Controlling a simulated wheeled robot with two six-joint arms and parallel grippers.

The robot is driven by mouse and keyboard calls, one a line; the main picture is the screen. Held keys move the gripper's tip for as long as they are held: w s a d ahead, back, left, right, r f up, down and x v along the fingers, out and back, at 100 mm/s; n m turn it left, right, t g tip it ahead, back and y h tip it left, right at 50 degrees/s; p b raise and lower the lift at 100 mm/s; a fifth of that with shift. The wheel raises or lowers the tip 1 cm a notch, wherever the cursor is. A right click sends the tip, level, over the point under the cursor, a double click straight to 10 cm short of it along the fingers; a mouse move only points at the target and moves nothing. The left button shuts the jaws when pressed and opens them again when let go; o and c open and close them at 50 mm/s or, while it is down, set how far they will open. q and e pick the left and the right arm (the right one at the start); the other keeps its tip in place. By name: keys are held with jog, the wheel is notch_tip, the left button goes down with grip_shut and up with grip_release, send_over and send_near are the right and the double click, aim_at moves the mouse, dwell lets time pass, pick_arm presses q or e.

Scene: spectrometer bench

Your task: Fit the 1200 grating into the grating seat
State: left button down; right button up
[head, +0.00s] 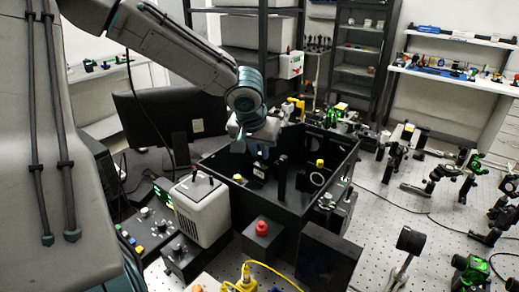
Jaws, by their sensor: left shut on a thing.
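My left gripper (243,141) reaches down over the near-left part of an open black spectrometer box (342,166). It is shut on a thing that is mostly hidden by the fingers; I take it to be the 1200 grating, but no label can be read. A small bluish face shows just right of the fingertips, and I cannot tell whether it is the held piece. The grating seat cannot be made out clearly among the dark parts inside the box. My right gripper is not in view.
Inside the box stand a dark upright post (282,175), a ring mount (317,178) and yellow-topped parts (320,163). A beige instrument (201,209) stands left of the box, a red button box (261,236) in front. A monitor (165,115) is behind left. Optics stand at right.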

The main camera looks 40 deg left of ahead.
aim_at(260, 176)
pick_arm(q)
notch_tip(260, 176, down, 4)
jog(key=b, duration=0.3)
jog(key=shift+f, duration=0.1)
jog(key=shift+f+b, duration=0.3)
jog(key=shift+b, duration=0.15)
dwell(0.4)
jog(key=shift+f, duration=0.15)
jog(key=shift+f+b, duration=1.25)
jog(key=shift+f, duration=0.1)
jog(key=c, duration=1.3)
grip_release()
